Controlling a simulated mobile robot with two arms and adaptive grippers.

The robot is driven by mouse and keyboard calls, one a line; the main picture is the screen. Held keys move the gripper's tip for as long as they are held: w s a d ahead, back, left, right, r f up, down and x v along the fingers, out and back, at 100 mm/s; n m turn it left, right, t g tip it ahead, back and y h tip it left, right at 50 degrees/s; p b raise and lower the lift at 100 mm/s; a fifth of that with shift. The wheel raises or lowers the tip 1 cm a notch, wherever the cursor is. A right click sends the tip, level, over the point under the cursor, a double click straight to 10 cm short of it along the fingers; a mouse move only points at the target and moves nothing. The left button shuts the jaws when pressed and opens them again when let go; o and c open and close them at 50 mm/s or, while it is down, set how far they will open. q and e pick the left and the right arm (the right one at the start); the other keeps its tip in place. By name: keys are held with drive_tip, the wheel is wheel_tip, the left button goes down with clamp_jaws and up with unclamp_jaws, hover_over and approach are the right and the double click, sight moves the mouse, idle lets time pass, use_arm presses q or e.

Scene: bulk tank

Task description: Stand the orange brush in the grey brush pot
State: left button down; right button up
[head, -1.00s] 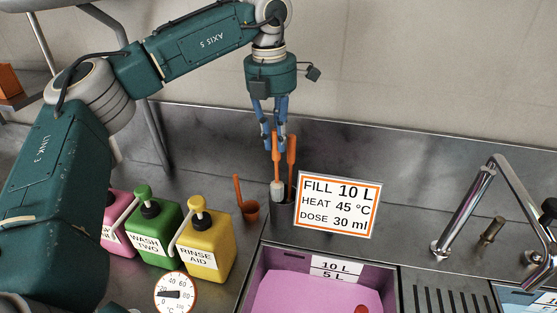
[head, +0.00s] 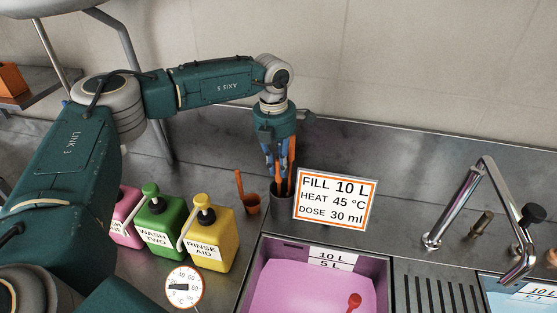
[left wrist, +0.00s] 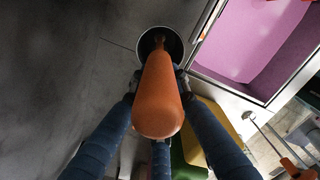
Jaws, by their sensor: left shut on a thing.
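The orange brush (left wrist: 159,95) is held upright in my left gripper (head: 279,172). In the left wrist view its handle end is close to the camera, with the fingers around it. The brush's lower end runs into the mouth of the grey brush pot (head: 275,197); the pot's round rim also shows in the left wrist view (left wrist: 180,46). The white brush head is not visible, and I cannot tell whether it touches the pot's floor. My right gripper is not in view.
A sign (head: 334,203) stands just right of the pot. A small orange cup (head: 251,204) with a handle is left of it. Yellow (head: 209,238), green (head: 160,226) and pink bottles stand further left. A sink (head: 310,285) with pink liquid lies in front.

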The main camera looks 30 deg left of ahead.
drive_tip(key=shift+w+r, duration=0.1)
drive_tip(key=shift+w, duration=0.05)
use_arm(q)
drive_tip(key=shift+f, duration=0.1)
drive_tip(key=shift+f+b, duration=0.15)
drive_tip(key=shift+b, duration=0.15)
drive_tip(key=c, duration=1.7)
unclamp_jaws()
drive_tip(key=shift+c, duration=0.2)
drive_tip(key=shift+o, duration=0.4)
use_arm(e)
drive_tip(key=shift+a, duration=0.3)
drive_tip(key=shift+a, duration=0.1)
